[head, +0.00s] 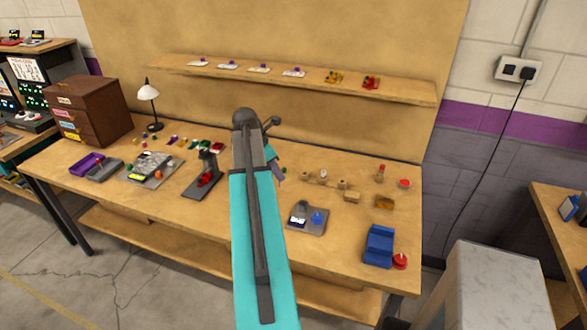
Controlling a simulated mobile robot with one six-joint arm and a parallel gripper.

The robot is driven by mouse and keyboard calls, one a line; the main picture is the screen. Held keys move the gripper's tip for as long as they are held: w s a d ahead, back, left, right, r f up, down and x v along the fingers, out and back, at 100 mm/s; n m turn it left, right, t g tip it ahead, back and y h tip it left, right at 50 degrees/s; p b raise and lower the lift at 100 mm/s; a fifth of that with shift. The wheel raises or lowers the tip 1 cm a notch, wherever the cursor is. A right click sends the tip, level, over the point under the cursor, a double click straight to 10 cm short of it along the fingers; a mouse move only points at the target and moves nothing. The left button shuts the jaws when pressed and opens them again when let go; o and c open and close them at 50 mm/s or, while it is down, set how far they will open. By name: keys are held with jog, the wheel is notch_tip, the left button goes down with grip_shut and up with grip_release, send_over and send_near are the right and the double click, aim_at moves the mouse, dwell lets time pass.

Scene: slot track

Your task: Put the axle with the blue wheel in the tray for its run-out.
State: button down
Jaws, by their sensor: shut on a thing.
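I cannot make out an axle with a blue wheel in the head view. My teal and dark grey arm (262,240) rises through the middle of the picture and hides part of the bench. The jaws of my gripper and anything in them are hidden behind it. A purple tray (84,163) and a dark grey tray (106,168) sit side by side at the bench's left; which one the task means cannot be told. A small blue item (317,217) is on a grey device with a lit display (297,221), right of my arm.
A dark stand with a red part (205,181) is left of my arm. A blue block (379,245) and red button (400,261) are at the right front. A brown drawer cabinet (86,108) and lamp (148,92) stand at the back left. A shelf (312,77) hangs above.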

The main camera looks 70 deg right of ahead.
jog(key=w+a+f+b, duration=0.1)
jog(key=w+a+f, duration=0.2)
jog(key=w+a, duration=0.55)
jog(key=w+a+f+b, duration=0.2)
jog(key=w+a+f, duration=0.1)
jog(key=w+a, duration=0.55)
jog(key=w+a+f+b, duration=0.1)
jog(key=w+a+f, duration=0.3)
jog(key=w+a, duration=0.45)
jog(key=w+a+f+b, duration=0.1)
jog(key=a+f, duration=0.1)
jog(key=a, duration=1)
jog(key=w+a+f+b, duration=0.1)
jog(key=a+f, duration=0.2)
jog(key=a, duration=0.9)
jog(key=w+a+f+b, duration=0.1)
jog(key=w+a+f, duration=0.1)
jog(key=a, duration=1)
jog(key=shift+a+f+n+b, duration=0.25)
jog(key=shift+f+n+b, duration=0.15)
jog(key=shift+f, duration=0.2)
jog(key=shift+w, duration=0.25)
